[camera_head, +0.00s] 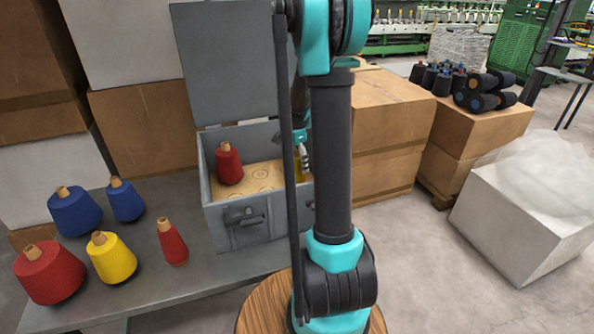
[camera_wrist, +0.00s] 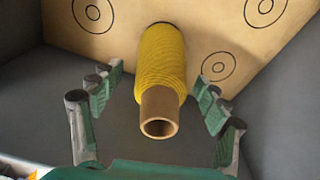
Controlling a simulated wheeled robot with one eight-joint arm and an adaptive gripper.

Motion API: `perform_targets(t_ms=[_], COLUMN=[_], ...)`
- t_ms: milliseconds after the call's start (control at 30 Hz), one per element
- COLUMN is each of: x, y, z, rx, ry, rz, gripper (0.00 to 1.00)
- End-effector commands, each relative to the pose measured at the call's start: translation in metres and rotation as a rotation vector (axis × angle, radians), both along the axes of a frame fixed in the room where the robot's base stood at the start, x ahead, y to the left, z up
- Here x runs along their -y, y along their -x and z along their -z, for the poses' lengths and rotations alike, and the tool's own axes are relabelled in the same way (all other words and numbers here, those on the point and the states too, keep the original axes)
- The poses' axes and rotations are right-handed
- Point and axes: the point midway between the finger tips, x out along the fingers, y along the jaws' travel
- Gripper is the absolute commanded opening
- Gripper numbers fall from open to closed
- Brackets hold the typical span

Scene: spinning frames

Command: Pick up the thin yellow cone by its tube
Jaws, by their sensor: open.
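The thin yellow cone (camera_wrist: 161,60) stands on a pale board with ring marks, its brown tube (camera_wrist: 158,112) pointing toward the wrist camera. My gripper (camera_wrist: 158,88) is open, with one green-padded finger on each side of the cone and tube. Gaps show on both sides, and the fingers do not appear to touch it. In the head view only a strip of the yellow cone (camera_head: 301,172) shows inside the grey box, at its right side. My gripper (camera_head: 303,152) is just above it there, and my arm hides much of this area.
The open grey box (camera_head: 255,217) also holds a red cone (camera_head: 229,165) at its left. Its raised lid (camera_head: 228,65) stands behind. On the grey table are a wide yellow cone (camera_head: 112,258), two blue cones and two red ones. Cardboard boxes (camera_head: 383,115) stand at right.

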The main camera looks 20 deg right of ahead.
Motion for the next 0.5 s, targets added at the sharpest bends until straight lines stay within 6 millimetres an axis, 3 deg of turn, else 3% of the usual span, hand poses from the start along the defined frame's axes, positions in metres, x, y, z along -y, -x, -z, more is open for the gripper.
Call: perform_targets(t_ms=[233,500], x=[0.0001,0.0], y=[0.0001,0.0001], z=[0.0015,0.0014], rx=[0.0,0.0], ry=[0.0,0.0], rz=[0.0,0.0], gripper=[0.75,0.42])
